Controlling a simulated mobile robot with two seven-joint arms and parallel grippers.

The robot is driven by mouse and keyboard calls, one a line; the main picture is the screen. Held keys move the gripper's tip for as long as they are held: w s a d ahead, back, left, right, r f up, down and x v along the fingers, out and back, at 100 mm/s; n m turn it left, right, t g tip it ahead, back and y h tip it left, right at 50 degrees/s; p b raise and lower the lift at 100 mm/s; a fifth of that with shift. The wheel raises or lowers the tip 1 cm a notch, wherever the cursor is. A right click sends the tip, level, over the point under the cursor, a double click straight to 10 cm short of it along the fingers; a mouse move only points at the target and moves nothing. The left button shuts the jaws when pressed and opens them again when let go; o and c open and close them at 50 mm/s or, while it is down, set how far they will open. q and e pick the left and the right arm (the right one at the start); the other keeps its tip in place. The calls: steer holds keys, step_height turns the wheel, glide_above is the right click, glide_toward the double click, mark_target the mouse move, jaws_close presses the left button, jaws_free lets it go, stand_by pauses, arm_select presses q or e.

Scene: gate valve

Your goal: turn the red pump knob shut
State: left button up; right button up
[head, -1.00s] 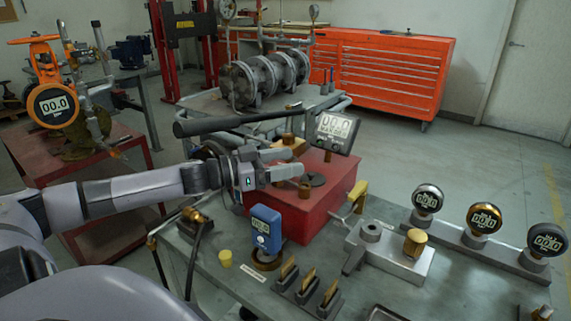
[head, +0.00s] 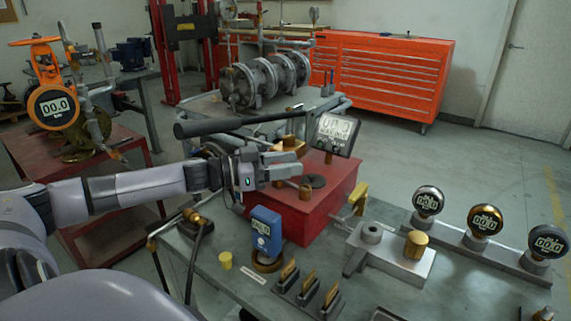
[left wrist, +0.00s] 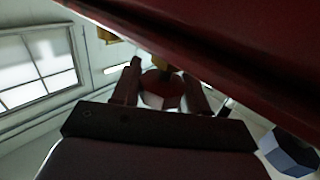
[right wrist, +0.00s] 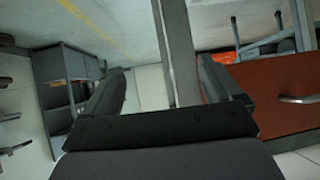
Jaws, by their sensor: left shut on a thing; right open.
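The pump is a red box (head: 325,212) on the grey bench, with brass fittings and a digital display (head: 333,134) on top. My left gripper (head: 290,164) lies level across the near upper part of the box. In the left wrist view, the dark red faceted knob (left wrist: 162,89) sits between both fingers of my left gripper (left wrist: 163,85), with a brass stem behind it. The knob is hidden in the head view. My right gripper (right wrist: 165,85) is open and empty in the right wrist view, and is outside the head view.
A black lever handle (head: 230,123) stretches above my left gripper. A blue gauge (head: 266,230) stands just in front of the box. A silver block (head: 390,252) and several round gauges (head: 486,220) stand to the right. A drawer front (right wrist: 285,90) is near my right gripper.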

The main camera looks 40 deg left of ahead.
arm_select(q)
steer(key=shift+s+d+r+m+g+h, duration=0.1)
steer(key=shift+m+g+h, duration=0.7)
steer(key=shift+h, duration=0.15)
steer(key=shift+d+r+m+g+h, duration=0.1)
steer(key=shift+m+g+h, duration=0.7)
steer(key=shift+h, duration=0.15)
steer(key=shift+s+f+m, duration=0.1)
steer(key=shift+f+m, duration=0.05)
steer(key=shift+m, duration=0.15)
steer(key=shift+g+h, duration=0.3)
steer(key=shift+g, duration=0.1)
steer(key=o, duration=1)
steer(key=shift+c, duration=0.2)
steer(key=shift+f, duration=0.1)
steer(key=shift+b+v, duration=0.3)
steer(key=shift+v, duration=3.3)
